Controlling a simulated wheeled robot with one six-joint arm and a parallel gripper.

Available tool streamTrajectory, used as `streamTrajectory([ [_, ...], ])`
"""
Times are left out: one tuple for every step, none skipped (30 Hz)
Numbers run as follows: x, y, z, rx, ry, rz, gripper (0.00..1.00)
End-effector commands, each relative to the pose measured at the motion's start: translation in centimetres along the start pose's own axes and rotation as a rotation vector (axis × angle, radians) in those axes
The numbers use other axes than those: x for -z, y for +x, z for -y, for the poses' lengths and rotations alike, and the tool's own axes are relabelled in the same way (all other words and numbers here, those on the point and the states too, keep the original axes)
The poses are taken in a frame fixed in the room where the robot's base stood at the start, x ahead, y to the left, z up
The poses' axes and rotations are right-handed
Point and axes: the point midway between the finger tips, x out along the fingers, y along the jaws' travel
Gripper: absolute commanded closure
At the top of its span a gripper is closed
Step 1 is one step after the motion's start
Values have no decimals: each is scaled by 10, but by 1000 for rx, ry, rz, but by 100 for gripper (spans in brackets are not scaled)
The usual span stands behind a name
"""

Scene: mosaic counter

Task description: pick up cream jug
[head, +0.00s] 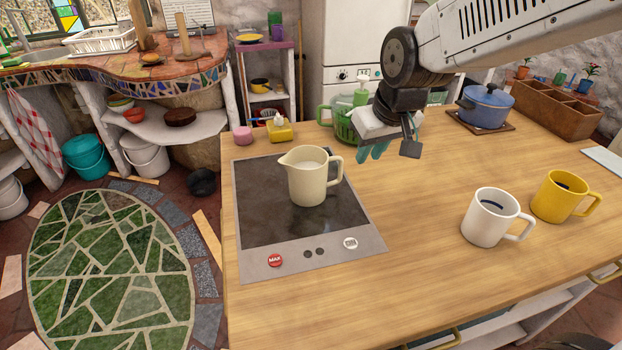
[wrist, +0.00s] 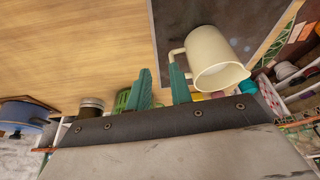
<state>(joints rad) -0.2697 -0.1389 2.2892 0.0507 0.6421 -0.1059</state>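The cream jug (head: 309,177) stands upright on the dark cooktop (head: 262,210), its spout to the left and its handle to the right. My gripper (head: 385,150) is above the counter, behind and to the right of the jug, apart from it. In the wrist view the two green fingers of my gripper (wrist: 160,88) are apart with nothing between them. The cream jug (wrist: 212,58) shows there just beyond the right finger, with its handle towards the fingers.
A white mug (head: 490,218) and a yellow mug (head: 560,197) stand at the right of the wooden counter. A blue pot (head: 485,106) and a wooden planter box (head: 555,108) are at the back right. A yellow sponge holder (head: 279,131) and a green basket (head: 343,122) sit behind the cooktop. The counter's middle is clear.

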Motion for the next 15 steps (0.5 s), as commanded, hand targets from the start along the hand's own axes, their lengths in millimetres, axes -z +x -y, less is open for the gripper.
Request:
streamTrajectory([
  [11, 13, 7, 6, -19, -8, 79],
  [16, 18, 10, 8, -28, -15, 79],
  [22, 24, 14, 11, -37, -24, 79],
  [25, 28, 15, 12, -42, -28, 79],
  [28, 30, 17, 13, -46, -33, 79],
  [31, 34, 18, 14, -51, -36, 79],
  [32, 37, 19, 14, -53, -38, 79],
  [33, 40, 20, 15, -54, -40, 79],
  [34, 44, 20, 15, -55, -41, 79],
  [34, 48, 20, 15, -55, -40, 79],
  [34, 51, 20, 15, -55, -40, 79],
  [34, 56, 20, 15, -55, -40, 79],
  [34, 59, 20, 15, -55, -40, 79],
  [34, 62, 19, 15, -55, -39, 79],
  [34, 67, 19, 15, -54, -39, 79],
])
